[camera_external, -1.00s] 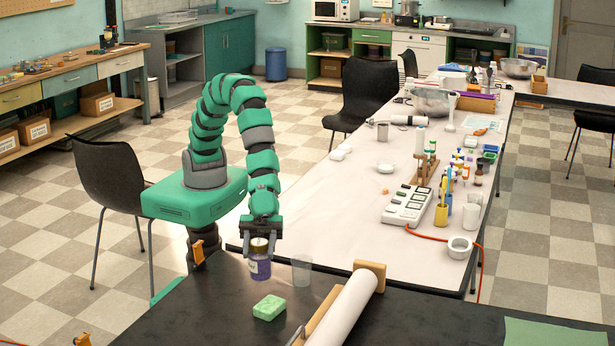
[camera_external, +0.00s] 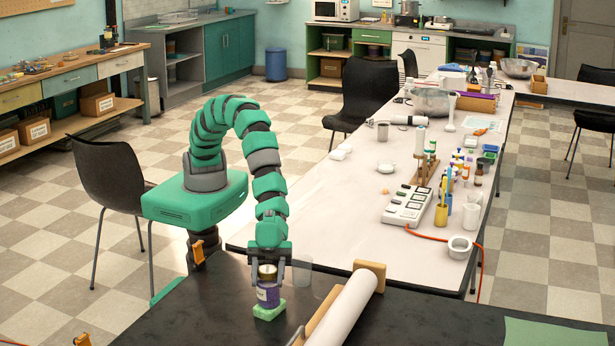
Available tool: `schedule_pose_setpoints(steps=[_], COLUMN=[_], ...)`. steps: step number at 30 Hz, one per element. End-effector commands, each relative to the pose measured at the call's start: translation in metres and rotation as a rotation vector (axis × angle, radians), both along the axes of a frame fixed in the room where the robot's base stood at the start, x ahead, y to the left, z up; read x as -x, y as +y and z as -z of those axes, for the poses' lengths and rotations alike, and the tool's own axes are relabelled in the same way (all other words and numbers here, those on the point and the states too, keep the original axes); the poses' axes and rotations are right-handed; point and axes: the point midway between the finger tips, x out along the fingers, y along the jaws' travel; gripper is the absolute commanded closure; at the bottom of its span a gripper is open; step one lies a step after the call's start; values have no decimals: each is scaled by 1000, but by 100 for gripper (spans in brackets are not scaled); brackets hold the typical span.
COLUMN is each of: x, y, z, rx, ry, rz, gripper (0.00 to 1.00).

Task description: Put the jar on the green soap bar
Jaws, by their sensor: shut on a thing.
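The soap bar lies on the dark table, partly hidden by the jar. My gripper (camera_external: 267,271) points down from above and is shut on the jar near its lid, with a finger on either side.
A clear cup (camera_external: 301,275) stands close to the right of my gripper. A white paper roll (camera_external: 342,310) on a wooden holder lies right of the soap. The dark table (camera_external: 190,317) is clear to the left. A light table (camera_external: 350,215) stands behind.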

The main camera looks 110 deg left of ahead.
Motion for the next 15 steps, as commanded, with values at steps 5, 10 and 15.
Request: schedule_pose_setpoints(steps=[5, 10, 15], x=[0, 0, 0], y=[0, 0, 0], z=[-2, 0, 0], rx=[2, 1, 1], ry=[-2, -1, -1], rz=[0, 0, 0], gripper=[86, 43, 33])
